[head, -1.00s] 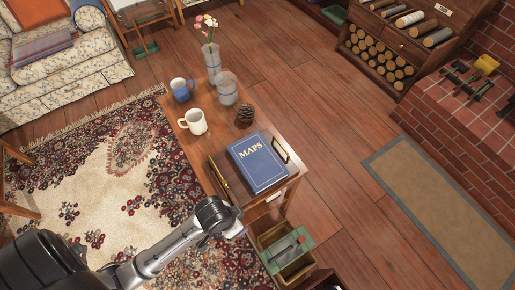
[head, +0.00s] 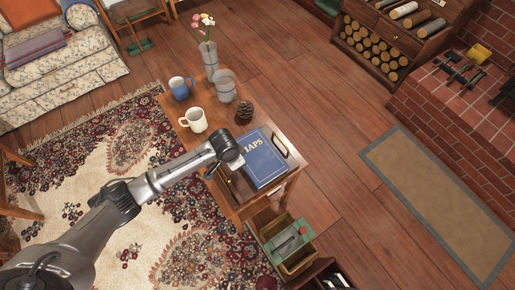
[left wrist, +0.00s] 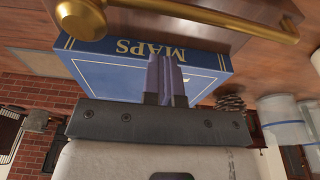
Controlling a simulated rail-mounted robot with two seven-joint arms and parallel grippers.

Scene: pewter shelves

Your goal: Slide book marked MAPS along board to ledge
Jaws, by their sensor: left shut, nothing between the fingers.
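The blue book marked MAPS (head: 266,162) lies flat on a dark board with brass handles (head: 286,147) at the near end of the wooden table. My left gripper (head: 238,162) is over the book's left side and hides the start of its title. In the left wrist view the book (left wrist: 105,68) appears upside down, with the shut, empty fingers (left wrist: 166,78) in front of its cover. I cannot tell whether they touch it. A brass handle (left wrist: 200,14) crosses close to that camera. I cannot make out which edge is the ledge. My right gripper is not in view.
A white mug (head: 194,120), a blue mug (head: 180,88), a glass (head: 225,86), a flower vase (head: 209,58) and a pinecone (head: 244,111) stand farther back on the table. A box with a green item (head: 287,241) is below the table's near end. Open floor lies to the right.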

